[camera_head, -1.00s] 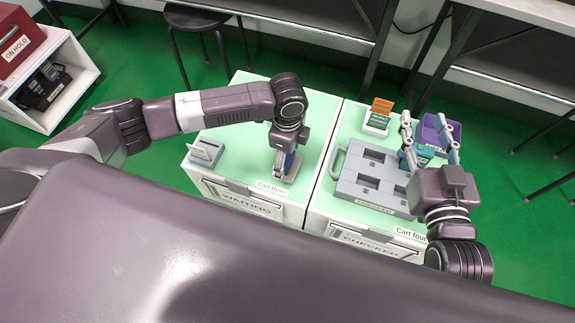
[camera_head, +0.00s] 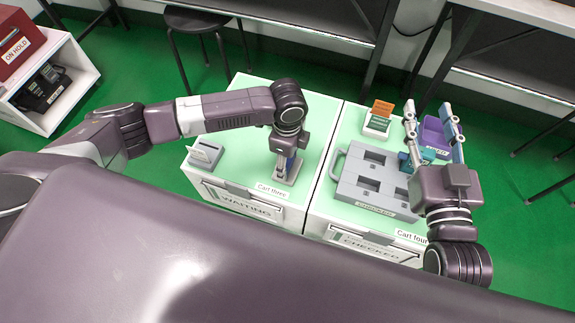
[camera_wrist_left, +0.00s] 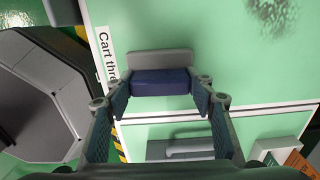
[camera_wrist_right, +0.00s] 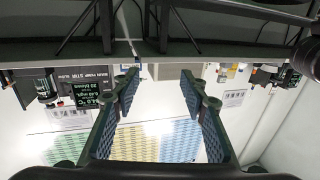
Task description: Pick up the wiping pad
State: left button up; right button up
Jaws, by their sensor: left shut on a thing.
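The wiping pad is a dark blue block (camera_wrist_left: 160,82) between the fingertips of my left gripper (camera_wrist_left: 160,92) in the left wrist view. A grey holder (camera_wrist_left: 160,60) shows just behind it. In the head view my left gripper (camera_head: 286,160) points down at Cart three, shut on the pad, which is mostly hidden there. I cannot tell whether the pad still touches the holder. My right gripper (camera_head: 432,118) is open and empty over Cart four; its spread fingers also show in the right wrist view (camera_wrist_right: 166,90).
On Cart four are a grey slotted tray (camera_head: 350,195), a teal device (camera_head: 427,153) partly behind my right gripper, a purple bin (camera_head: 434,133) and a holder with orange cards (camera_head: 380,112). A small grey stand (camera_head: 205,152) is on Cart three, whose top (camera_head: 235,150) is otherwise largely clear.

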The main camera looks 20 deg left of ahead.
aim_at(288, 161)
pick_arm(q)
jog(key=shift+r, duration=0.15)
pick_arm(e)
jog(key=shift+f, duration=0.1)
